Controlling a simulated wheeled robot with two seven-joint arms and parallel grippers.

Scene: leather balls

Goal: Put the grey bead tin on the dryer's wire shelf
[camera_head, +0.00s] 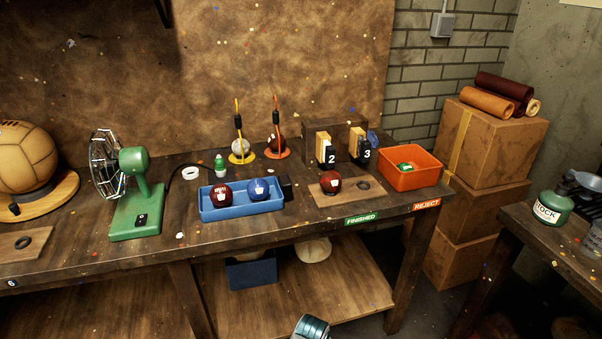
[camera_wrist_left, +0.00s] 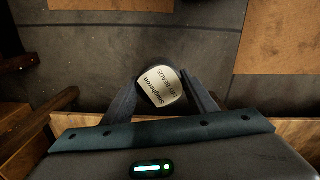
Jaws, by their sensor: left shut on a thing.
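In the left wrist view, my left gripper (camera_wrist_left: 160,82) is shut on the grey bead tin (camera_wrist_left: 162,88). My left gripper and the tin cannot be made out with certainty in the head view. My right gripper is in neither view. I cannot make out the dryer's wire shelf in either view.
The workbench (camera_head: 150,262) holds a green fan (camera_head: 137,190), a blue tray (camera_head: 240,212) with two balls, a ball on a wooden board (camera_head: 370,188) and an orange bin (camera_head: 408,178). Boxes (camera_head: 465,190) stand right; a side table (camera_head: 520,228) holds a green tin (camera_head: 552,208).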

